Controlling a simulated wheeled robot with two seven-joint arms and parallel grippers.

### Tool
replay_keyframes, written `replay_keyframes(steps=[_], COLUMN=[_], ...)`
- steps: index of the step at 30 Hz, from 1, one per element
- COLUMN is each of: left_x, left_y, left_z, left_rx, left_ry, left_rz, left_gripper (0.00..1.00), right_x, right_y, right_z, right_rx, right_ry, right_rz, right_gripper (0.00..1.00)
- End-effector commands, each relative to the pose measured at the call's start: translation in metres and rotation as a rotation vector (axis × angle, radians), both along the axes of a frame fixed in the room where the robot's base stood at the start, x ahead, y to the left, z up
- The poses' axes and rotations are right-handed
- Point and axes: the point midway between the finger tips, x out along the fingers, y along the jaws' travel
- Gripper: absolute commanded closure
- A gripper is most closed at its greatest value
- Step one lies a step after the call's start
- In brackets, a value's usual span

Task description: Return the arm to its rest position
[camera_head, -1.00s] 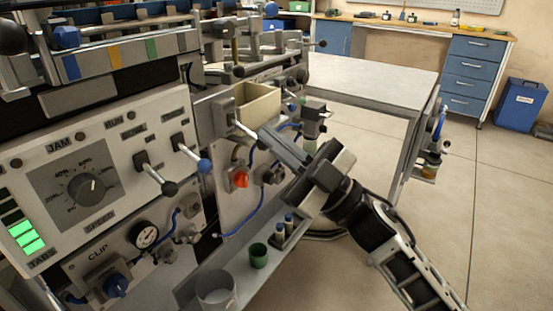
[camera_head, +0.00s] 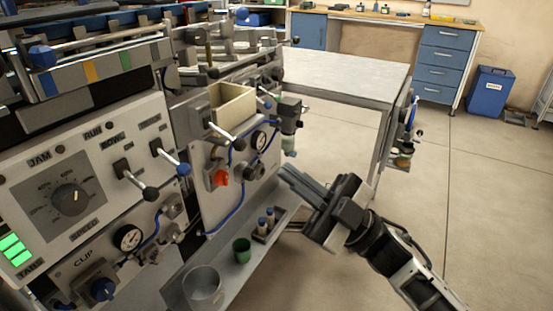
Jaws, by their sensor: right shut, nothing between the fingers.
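My right arm comes in from the lower right. Its gripper (camera_head: 287,172) is shut and empty, with its fingers pointing left toward the machine, above the outer side of the machine's low shelf. A gap shows between the fingertips and the machine's side panel (camera_head: 230,150), though the exact distance is hard to judge. My left gripper is not in view.
The machine with its control panel (camera_head: 65,180) fills the left side. Its shelf (camera_head: 215,268) holds a green cup (camera_head: 242,250), a clear container (camera_head: 203,287) and small bottles (camera_head: 266,222). A grey table (camera_head: 345,75) stands behind my gripper. Open floor (camera_head: 470,210) lies to the right.

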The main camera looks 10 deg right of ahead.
Motion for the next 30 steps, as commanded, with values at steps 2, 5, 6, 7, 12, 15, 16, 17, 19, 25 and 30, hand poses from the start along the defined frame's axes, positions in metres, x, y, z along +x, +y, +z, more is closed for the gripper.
replay_keyframes(steps=[2,5,6,7,12,15,16,17,19,25,30], left_x=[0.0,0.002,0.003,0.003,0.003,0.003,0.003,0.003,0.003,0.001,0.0], left_y=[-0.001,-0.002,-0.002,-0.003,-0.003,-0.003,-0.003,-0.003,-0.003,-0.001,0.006], left_z=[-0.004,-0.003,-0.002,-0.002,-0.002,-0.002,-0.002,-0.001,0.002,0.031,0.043], left_rx=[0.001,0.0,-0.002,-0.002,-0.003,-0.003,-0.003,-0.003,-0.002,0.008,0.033], left_ry=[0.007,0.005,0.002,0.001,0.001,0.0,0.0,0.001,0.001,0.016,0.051], left_rz=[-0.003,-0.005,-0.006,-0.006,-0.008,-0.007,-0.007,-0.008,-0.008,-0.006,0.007], left_gripper=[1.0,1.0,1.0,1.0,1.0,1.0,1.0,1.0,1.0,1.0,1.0], right_x=[-0.001,-0.002,-0.002,-0.002,-0.002,-0.002,-0.002,-0.002,-0.001,0.009,-0.025], right_y=[-0.004,-0.006,-0.006,-0.006,-0.006,-0.006,-0.006,-0.006,-0.006,-0.026,-0.056], right_z=[-0.005,-0.006,-0.007,-0.006,-0.006,-0.006,-0.006,-0.006,-0.006,-0.031,-0.106], right_rx=[0.0,0.0,0.0,0.0,0.0,0.0,0.0,0.0,0.01,0.088,0.038], right_ry=[0.0,0.0,0.0,0.0,0.0,0.0,0.0,0.001,0.023,0.383,0.912], right_rz=[0.0,0.0,0.0,0.0,0.0,0.0,0.0,-0.001,-0.02,-0.291,-0.572], right_gripper=[1.0,1.0,1.0,1.0,1.0,1.0,1.0,1.0,1.0,1.0,1.0])
